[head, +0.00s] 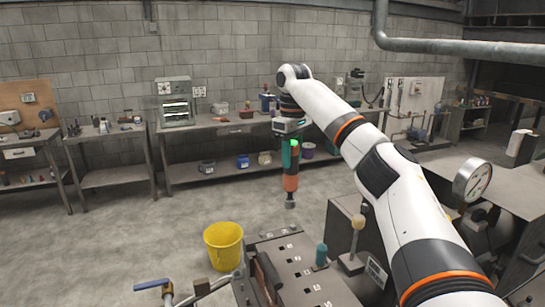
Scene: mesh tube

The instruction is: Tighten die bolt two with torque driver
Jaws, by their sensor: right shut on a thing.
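My right gripper (290,140) hangs from the white arm that reaches in from the right. It is shut on the torque driver (290,181), which has an orange and dark body and a grey tip. The driver points straight down, its tip appearing just above the far end of the grey die plate (292,273). The gap between tip and plate is hard to judge. Small dark spots, possibly bolts or holes, run along the plate, but I cannot tell which is bolt two. My left gripper is not in view.
A yellow bucket (223,246) stands left of the plate. A blue-handled valve (152,285) is at the bottom left. A teal-capped post (321,255) and a pale-knobbed lever (353,242) rise right of the plate. A pressure gauge (472,184) stands further right. Workbenches line the wall.

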